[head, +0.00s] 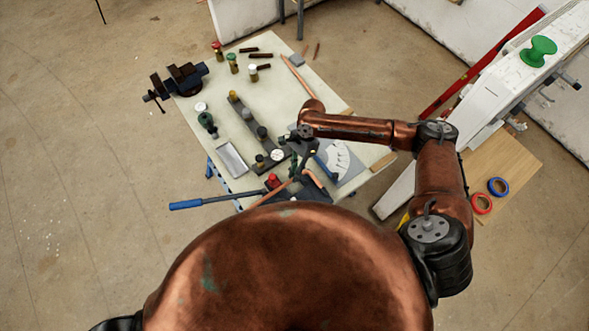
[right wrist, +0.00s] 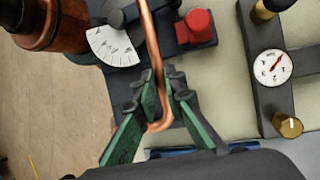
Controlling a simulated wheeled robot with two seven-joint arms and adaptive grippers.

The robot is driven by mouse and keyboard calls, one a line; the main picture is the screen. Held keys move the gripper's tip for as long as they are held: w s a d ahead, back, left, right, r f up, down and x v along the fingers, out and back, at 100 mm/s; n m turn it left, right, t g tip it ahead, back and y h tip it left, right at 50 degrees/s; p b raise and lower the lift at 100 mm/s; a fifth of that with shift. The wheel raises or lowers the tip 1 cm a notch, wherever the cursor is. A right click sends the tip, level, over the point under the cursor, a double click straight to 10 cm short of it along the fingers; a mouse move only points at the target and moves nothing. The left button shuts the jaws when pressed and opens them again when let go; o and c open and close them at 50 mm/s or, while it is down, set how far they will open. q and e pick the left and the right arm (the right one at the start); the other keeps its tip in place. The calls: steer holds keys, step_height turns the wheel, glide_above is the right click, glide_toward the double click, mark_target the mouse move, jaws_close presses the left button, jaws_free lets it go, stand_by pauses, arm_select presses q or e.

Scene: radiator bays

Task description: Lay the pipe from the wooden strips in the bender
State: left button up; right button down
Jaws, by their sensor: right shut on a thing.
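A copper pipe with a bent end (right wrist: 149,40) runs up between the green fingers of my right gripper (right wrist: 162,90) in the right wrist view. The fingers are shut on it just above the bend. In the head view the gripper (head: 296,170) is over the table's near edge, and part of the pipe (head: 268,195) shows below it. The bender, with a red knob (right wrist: 199,22) and a blue-gripped handle (head: 186,205), lies under and beside the pipe. I cannot tell whether the pipe touches it. Short wooden strips (head: 383,162) lie at the table's right edge. My left gripper is out of view.
A dark gauge block with a white dial (right wrist: 273,66) stands beside the bender. A straight copper-coloured rod (head: 297,74) lies at the back. The table's middle right is fairly clear.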

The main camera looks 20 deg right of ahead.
steer(key=shift+f, duration=0.2)
steer(key=shift+f+b, duration=0.1)
steer(key=shift+b, duration=0.35)
steer(key=shift+f+b, duration=0.4)
steer(key=shift+b, duration=0.45)
steer(key=shift+f, duration=0.75)
steer(key=shift+s+f+p, duration=0.1)
steer(key=shift+f+p, duration=0.05)
steer(key=shift+p, duration=0.5)
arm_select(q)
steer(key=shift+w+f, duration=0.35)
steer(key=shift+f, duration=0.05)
arm_select(e)
steer(key=shift+f, duration=0.1)
arm_select(q)
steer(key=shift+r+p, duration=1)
steer(key=shift+p, duration=0.2)
arm_select(e)
steer(key=shift+r, duration=0.25)
